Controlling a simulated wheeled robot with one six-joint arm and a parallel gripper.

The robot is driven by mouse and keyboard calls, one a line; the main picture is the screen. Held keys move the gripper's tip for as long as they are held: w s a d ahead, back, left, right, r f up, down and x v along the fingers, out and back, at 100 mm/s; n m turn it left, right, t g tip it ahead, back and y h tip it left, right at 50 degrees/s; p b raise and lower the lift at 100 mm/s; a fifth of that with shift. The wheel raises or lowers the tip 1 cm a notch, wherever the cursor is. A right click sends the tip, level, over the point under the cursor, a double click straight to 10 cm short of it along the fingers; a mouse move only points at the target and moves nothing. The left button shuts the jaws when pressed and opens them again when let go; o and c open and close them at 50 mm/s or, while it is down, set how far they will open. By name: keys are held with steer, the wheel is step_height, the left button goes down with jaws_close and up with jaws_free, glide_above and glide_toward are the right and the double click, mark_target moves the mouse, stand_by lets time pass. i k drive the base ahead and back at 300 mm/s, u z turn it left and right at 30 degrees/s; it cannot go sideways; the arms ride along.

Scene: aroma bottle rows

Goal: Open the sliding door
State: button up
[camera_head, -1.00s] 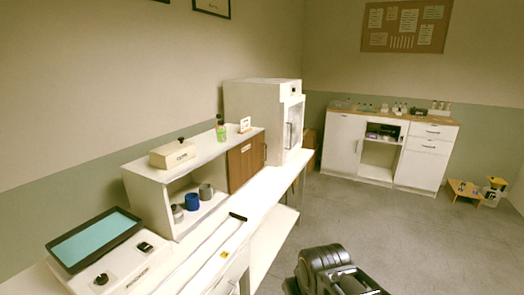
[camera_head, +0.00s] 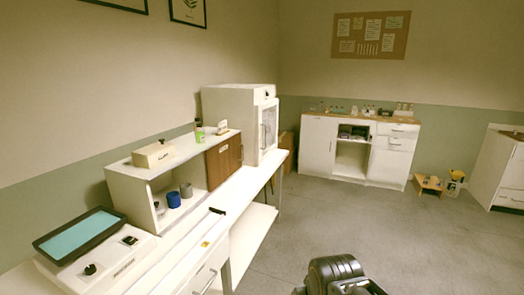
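A white shelf box (camera_head: 130,187) stands on the long white bench at left. A brown wooden sliding door (camera_head: 224,162) covers its right part, with a small dark handle near the door's right edge. The left part of the box is open and shows a blue cup (camera_head: 173,200) and a grey cup (camera_head: 186,190). Only a dark part of my arm shows at the bottom centre, apart from the bench. My gripper's fingers are not visible.
A white cabinet-like device (camera_head: 230,110) stands behind the box on the bench (camera_head: 240,186). A green bottle (camera_head: 199,132) and a beige box (camera_head: 153,155) sit on top of the shelf box. A white cabinet (camera_head: 318,145) lines the far wall.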

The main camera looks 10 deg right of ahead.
mark_target(222, 159)
steer(key=z, duration=0.6)
steer(key=i, duration=2.45)
steer(key=u, duration=1.2)
steer(key=i, duration=0.65)
steer(key=u, duration=0.55)
